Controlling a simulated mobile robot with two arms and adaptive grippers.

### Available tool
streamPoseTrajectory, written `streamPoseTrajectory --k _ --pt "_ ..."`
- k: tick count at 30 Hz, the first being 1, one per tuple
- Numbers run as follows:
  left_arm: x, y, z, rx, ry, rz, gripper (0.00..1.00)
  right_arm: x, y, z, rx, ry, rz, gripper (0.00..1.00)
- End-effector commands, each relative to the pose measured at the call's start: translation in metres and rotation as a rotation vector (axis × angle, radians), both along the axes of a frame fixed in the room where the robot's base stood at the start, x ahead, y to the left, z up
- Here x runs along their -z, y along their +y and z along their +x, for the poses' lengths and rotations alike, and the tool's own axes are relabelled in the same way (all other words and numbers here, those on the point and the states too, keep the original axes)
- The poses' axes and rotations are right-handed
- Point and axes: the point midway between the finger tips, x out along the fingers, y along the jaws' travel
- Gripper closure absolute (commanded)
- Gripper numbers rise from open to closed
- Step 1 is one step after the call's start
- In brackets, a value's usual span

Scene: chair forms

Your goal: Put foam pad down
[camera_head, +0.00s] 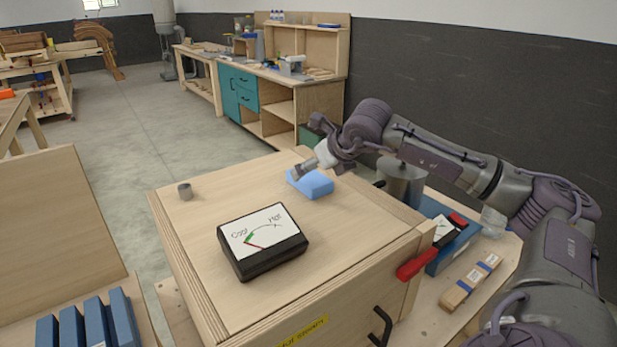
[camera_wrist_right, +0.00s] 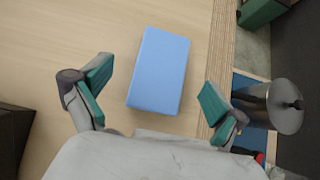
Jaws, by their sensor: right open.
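The blue foam pad (camera_head: 312,184) lies flat on the wooden box top (camera_head: 200,240), near its far right edge. It also shows in the right wrist view (camera_wrist_right: 159,71), lying on the wood between and beyond the fingertips. My right gripper (camera_head: 305,168) is just above the pad in the head view. In the wrist view the right gripper (camera_wrist_right: 150,95) has its green-padded fingers spread wide, with a gap on each side of the pad. Nothing is held in it. My left gripper is not in view.
A red-handled tool (camera_head: 416,265) is at the right edge. A metal pot (camera_wrist_right: 277,105) is close to the right finger.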

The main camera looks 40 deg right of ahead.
Motion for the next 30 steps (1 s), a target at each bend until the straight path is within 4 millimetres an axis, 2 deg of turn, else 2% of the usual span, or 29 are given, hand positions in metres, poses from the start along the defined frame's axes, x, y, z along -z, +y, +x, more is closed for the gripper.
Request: streamPoseTrajectory --k 4,8,13,20,30 --pt "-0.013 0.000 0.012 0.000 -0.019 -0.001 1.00 0.005 -0.002 0.010 0.000 0.002 0.002 0.03" --pt "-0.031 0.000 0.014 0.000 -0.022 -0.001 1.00 0.017 -0.006 0.025 0.001 0.004 0.003 0.03" --pt "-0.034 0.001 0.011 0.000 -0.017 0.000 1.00 0.033 -0.007 0.037 0.000 0.001 0.002 0.03" --pt "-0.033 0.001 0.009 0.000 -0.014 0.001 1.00 0.037 -0.008 0.038 -0.001 0.000 -0.001 0.03" --pt "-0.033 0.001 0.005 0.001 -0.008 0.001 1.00 0.036 -0.008 0.038 0.000 0.000 0.000 0.53"
